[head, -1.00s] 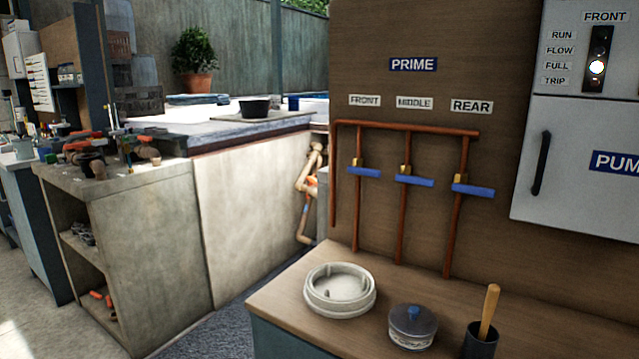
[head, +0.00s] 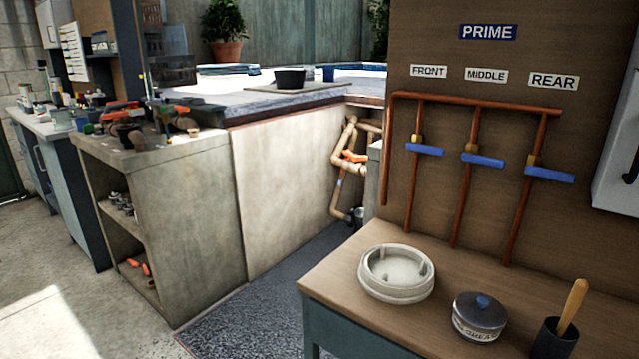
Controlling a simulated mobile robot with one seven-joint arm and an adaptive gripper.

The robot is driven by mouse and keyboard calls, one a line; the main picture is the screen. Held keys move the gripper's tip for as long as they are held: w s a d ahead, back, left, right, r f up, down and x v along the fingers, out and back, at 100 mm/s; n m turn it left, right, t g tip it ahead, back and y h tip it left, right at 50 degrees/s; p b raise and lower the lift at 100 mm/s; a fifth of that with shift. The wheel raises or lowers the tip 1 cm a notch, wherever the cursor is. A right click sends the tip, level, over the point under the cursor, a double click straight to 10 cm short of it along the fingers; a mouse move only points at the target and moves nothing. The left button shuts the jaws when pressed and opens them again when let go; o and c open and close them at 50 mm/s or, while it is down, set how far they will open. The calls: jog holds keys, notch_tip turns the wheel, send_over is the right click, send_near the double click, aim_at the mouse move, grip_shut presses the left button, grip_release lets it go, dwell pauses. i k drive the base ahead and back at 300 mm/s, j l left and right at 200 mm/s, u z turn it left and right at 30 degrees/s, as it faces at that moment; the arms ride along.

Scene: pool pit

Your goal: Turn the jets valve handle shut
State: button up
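No handle in view carries a readable jets label. In the head view, tan pipes (head: 345,135) stand in the gap past the pale panel, with an orange-red handle (head: 354,156) on them. The panel and the wooden board partly hide these pipes, and the handle is too small to tell how it is turned. Three blue handles (head: 482,159) sit crosswise on copper pipes under a PRIME sign (head: 488,32), marked FRONT, MIDDLE and REAR. My gripper is not in view.
A wooden bench (head: 340,281) at right holds a white ring-shaped part (head: 396,273), a lidded tin (head: 480,315) and a dark cup (head: 553,345) with a wooden-handled tool. A cluttered concrete shelf unit (head: 190,210) stands at left. A dark mat (head: 270,315) between them is clear.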

aim_at(355, 158)
jog(key=i+j+u, duration=0.9)
jog(key=i+j+z, duration=0.15)
jog(key=i, duration=0.4)
jog(key=i+j+z, duration=0.1)
jog(key=i, duration=0.45)
jog(key=i+l+z, duration=0.1)
jog(key=i+z, duration=0.55)
jog(key=z, duration=0.15)
jog(key=i+j+z, duration=0.15)
jog(key=i+z, duration=0.25)
jog(key=i+l+z, duration=0.1)
jog(key=i+z, duration=0.15)
jog(key=i, duration=0.4)
jog(key=i+z, duration=0.3)
jog(key=i, duration=0.3)
jog(key=i+l+u, duration=0.15)
jog(key=i+u, duration=0.15)
jog(key=i, duration=0.2)
jog(key=i+l+u, duration=0.35)
jog(key=i, duration=0.15)
jog(key=i+l+u, duration=0.3)
jog(key=i+l, duration=0.05)
jog(key=i, duration=0.1)
